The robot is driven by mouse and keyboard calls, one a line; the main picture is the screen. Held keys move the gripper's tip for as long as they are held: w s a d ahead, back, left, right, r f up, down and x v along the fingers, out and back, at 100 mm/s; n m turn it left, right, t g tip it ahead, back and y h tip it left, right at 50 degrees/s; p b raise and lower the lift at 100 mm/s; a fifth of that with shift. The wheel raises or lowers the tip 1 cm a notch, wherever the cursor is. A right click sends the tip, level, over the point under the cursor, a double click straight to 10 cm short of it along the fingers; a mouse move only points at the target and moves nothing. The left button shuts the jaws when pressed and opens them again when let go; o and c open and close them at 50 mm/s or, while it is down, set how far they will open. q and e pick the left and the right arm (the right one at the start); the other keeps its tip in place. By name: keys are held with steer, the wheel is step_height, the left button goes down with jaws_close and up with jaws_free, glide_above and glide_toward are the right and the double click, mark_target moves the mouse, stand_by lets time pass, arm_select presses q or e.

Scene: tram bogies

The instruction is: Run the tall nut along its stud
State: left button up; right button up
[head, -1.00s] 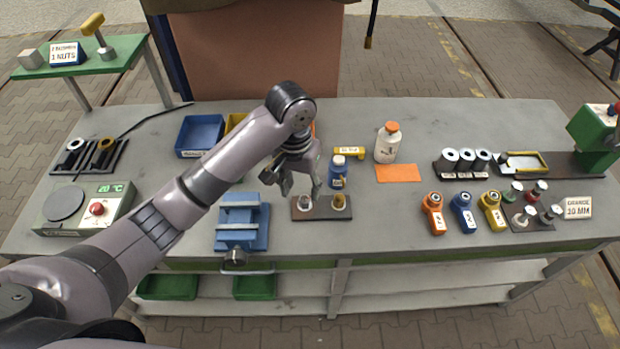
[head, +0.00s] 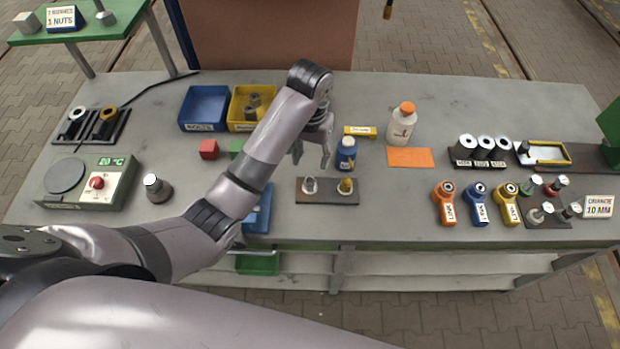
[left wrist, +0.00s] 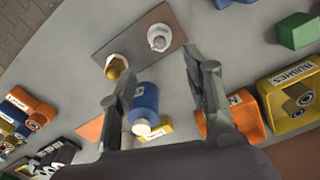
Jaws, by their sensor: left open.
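A dark brown board (head: 328,198) near the table's front edge carries two studs with nuts. A silver nut (head: 310,186) sits on the left and a brass one (head: 345,187) on the right. In the left wrist view the silver nut (left wrist: 159,38) shows a stud end in its middle, and the brass nut (left wrist: 116,67) is at the board's other end. I cannot tell for sure which is the tall nut. My left gripper (head: 312,158) is open and empty, above and a little behind the board, apart from both nuts. My right gripper is out of view.
A blue bottle (head: 346,153) stands close to the gripper's right. A white bottle (head: 402,122) and an orange mat (head: 409,157) are further right. A red block (head: 208,149) and blue and yellow bins (head: 204,107) lie behind left. My arm covers part of a blue fixture (head: 258,215).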

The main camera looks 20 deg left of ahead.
mark_target(310, 181)
arm_select(q)
steer(key=f, duration=0.2)
steer(key=shift+s+f+b, duration=0.3)
steer(key=shift+s+f, duration=0.1)
step_height(310, 181, down, 6)
steer(key=shift+w+a+r+p, duration=0.1)
steer(key=shift+r+p, duration=0.1)
steer(key=shift+p, duration=0.3)
steer(key=shift+f, duration=0.65)
steer(key=shift+c, duration=0.4)
jaws_close()
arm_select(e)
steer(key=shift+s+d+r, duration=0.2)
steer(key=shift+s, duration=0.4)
